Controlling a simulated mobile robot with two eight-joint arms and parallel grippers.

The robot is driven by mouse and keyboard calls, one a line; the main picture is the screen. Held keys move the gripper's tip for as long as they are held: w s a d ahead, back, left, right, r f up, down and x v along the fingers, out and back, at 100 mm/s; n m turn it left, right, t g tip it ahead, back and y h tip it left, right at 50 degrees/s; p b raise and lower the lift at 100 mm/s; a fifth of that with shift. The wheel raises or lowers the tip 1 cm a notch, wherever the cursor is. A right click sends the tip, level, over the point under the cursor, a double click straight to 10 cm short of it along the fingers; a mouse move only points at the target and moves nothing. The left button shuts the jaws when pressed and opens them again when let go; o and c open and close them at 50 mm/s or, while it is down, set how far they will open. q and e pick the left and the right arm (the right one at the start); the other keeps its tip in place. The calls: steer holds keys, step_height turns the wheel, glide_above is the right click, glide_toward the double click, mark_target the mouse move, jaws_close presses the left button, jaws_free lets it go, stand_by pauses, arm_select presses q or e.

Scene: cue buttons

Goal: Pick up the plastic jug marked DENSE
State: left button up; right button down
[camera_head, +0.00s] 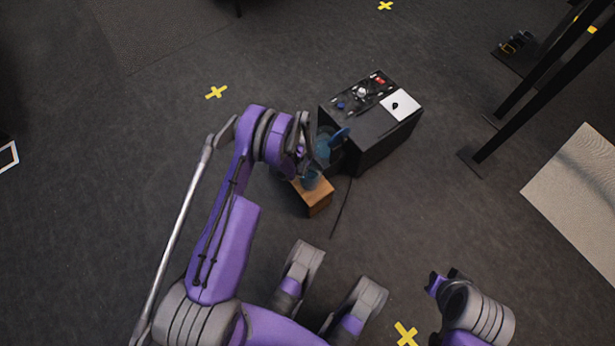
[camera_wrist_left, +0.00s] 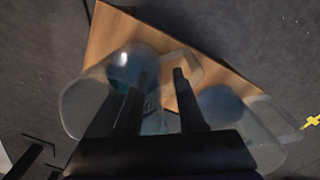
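In the left wrist view, two translucent bluish jugs are at the wooden stand: one on the left (camera_wrist_left: 85,105) and one on the right (camera_wrist_left: 262,130). Blue shows inside both. The left jug's pale handle loop points toward the right jug. No DENSE marking is readable on either. My left gripper (camera_wrist_left: 158,88) has its two dark fingers spread, overlapping the left jug and its handle side; I cannot tell whether they touch it. In the head view, my left gripper (camera_head: 305,148) is above the stand beside a blue jug (camera_head: 324,148), partly hiding it. My right gripper (camera_head: 445,279) is low at the right, its fingers unclear.
The small wooden stand (camera_head: 320,199) is beside a black box (camera_head: 385,140) with small buttons and a white panel on top. A thin dark cable or rod (camera_head: 342,208) lies on the floor. Black posts (camera_head: 535,85) stand at the right.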

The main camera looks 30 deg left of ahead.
arm_select(q)
jaws_close()
stand_by(1.4)
